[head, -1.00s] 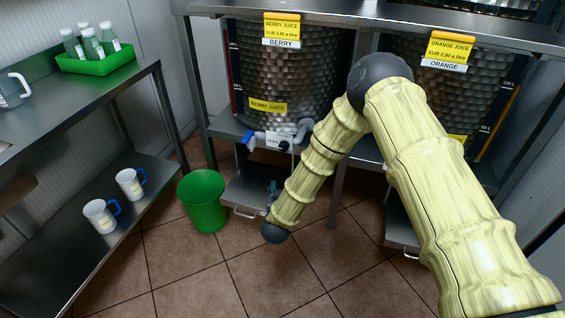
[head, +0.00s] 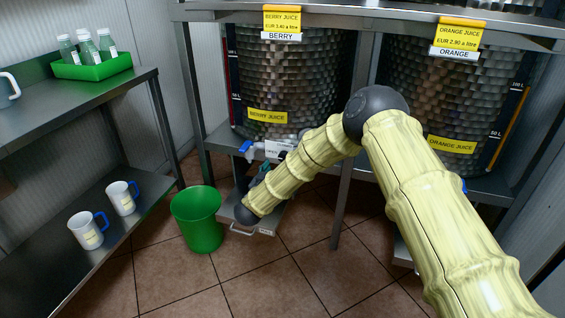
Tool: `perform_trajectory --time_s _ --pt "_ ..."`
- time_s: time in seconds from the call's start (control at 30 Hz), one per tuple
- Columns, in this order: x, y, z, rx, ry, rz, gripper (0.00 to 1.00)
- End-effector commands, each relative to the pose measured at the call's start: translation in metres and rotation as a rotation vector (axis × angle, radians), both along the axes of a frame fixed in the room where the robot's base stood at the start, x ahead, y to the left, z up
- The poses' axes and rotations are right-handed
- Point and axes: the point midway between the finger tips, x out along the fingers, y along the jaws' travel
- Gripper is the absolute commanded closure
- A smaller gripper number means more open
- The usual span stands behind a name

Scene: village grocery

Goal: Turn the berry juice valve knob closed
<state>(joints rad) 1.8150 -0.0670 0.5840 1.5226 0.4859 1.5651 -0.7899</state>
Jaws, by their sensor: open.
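The berry juice tank (head: 290,75) is a ribbed metal drum on a steel stand, with yellow berry labels. Its tap, with a small white tag (head: 278,150), comes out at the bottom front. A blue valve knob (head: 246,146) shows at the left end of the tap. My arm reaches in from the right and bends down in front of the tank. My gripper (head: 264,168), dark with teal fingertips, is partly hidden behind my forearm. It is open, just below and right of the blue knob. I cannot tell whether it touches the tap.
A green bucket (head: 197,218) stands on the tiled floor left of the stand. A low shelf with a pull handle (head: 249,231) is under the tap. The orange juice tank (head: 430,80) is at right. A steel table (head: 95,118) holds bottles in a green tray.

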Motion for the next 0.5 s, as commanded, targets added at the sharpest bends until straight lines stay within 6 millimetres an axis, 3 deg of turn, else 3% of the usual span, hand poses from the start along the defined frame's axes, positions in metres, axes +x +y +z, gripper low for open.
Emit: perform_trajectory --time_s 0.3,0.5 --pt "0.044 -0.017 -0.001 0.0 -0.002 -0.002 0.42" --pt "0.057 -0.022 0.0 0.0 -0.001 0.0 0.42"
